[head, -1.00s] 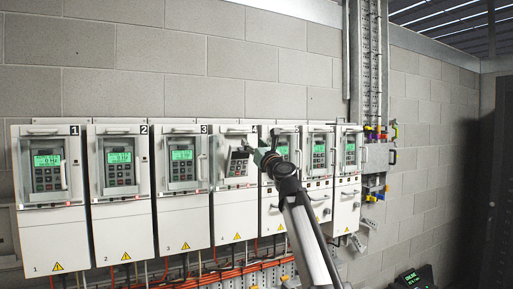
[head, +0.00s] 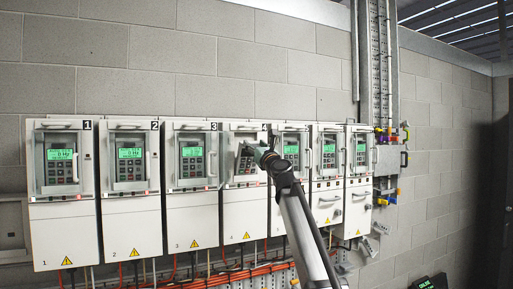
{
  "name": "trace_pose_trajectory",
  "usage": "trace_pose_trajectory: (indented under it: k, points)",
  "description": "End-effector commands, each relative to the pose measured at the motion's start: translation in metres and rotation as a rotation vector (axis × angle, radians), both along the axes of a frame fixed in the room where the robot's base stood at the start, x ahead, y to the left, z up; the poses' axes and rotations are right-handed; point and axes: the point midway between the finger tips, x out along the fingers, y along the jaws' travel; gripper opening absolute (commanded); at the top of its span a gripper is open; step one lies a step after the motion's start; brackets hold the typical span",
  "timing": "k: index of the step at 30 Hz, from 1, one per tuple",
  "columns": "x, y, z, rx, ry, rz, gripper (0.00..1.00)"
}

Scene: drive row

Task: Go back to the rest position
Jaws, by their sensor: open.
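My gripper (head: 258,155) is at the upper front of the fourth drive cabinet (head: 243,207), close to its keypad panel (head: 245,160). The jaws are open, but their tips are small and partly hidden by my arm, so I cannot tell whether they touch the panel. My arm reaches up from the lower right of the head view and covers part of the fifth cabinet (head: 291,145).
Drive cabinets 1 (head: 63,225), 2 (head: 133,215) and 3 (head: 191,212) hang to the left, with lit green displays. More cabinets (head: 327,195) are to the right. Red cables (head: 240,272) run below. Coloured padlocks (head: 386,140) hang at the right by the wall.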

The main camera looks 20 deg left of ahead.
Motion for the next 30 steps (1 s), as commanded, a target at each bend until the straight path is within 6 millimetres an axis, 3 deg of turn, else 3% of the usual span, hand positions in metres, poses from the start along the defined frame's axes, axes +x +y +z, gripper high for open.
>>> trace_pose_trajectory:
  k: [6,19,23,24,30]
  points:
    - [0.003,0.003,-0.017,0.000,0.000,0.000,0.58]
    - [0.004,0.004,-0.020,0.000,0.000,0.000,0.58]
    - [0.004,0.004,-0.020,0.000,0.000,0.000,0.12]
    - [0.004,0.004,-0.020,0.000,0.000,0.000,0.08]
    - [0.004,0.004,-0.020,0.000,0.000,0.000,0.08]
